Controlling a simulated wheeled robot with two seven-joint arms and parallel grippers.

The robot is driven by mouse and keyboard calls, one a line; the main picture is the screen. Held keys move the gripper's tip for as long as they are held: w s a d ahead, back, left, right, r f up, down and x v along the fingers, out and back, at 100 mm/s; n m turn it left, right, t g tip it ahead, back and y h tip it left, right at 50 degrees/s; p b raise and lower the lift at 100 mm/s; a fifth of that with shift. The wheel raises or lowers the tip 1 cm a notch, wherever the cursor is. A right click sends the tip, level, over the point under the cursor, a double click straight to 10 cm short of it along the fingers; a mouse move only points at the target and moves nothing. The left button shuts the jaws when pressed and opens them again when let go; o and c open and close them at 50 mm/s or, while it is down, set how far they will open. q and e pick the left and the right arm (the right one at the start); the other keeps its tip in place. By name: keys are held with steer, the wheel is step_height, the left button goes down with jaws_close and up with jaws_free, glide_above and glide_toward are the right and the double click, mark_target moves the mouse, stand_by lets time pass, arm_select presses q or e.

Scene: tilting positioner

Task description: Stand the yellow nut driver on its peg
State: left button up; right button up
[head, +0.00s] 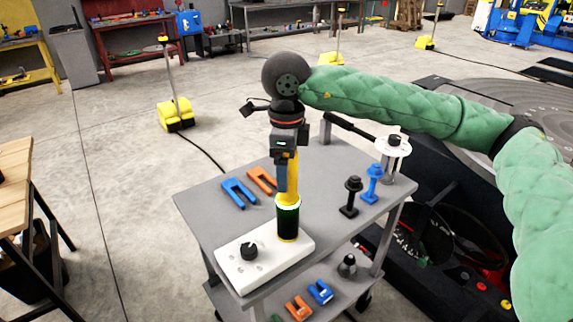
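The yellow nut driver (288,220) is upright over the white board (291,259) on the grey cart. It has a yellow upper part, a green ring, a dark grip section and a yellow edge at the bottom. My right gripper (287,182) points down at its yellow upper part; a dark finger lies along it, and the gripper seems shut on it. The driver's lower end is at the right part of the board; whether it touches cannot be told. Any peg under it is hidden. A black knob-like piece (249,251) stands on the board to the left. My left gripper is not in view.
Blue (239,193) and orange (262,180) forked pieces lie behind the board. A black post (351,196), a blue post (374,184) and a white spool-like holder (393,158) stand at the right. The cart's left middle is clear.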

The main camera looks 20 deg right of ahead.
steer(key=shift+r, duration=0.1)
steer(key=shift+r+p, duration=0.55)
steer(key=shift+r, duration=2.85)
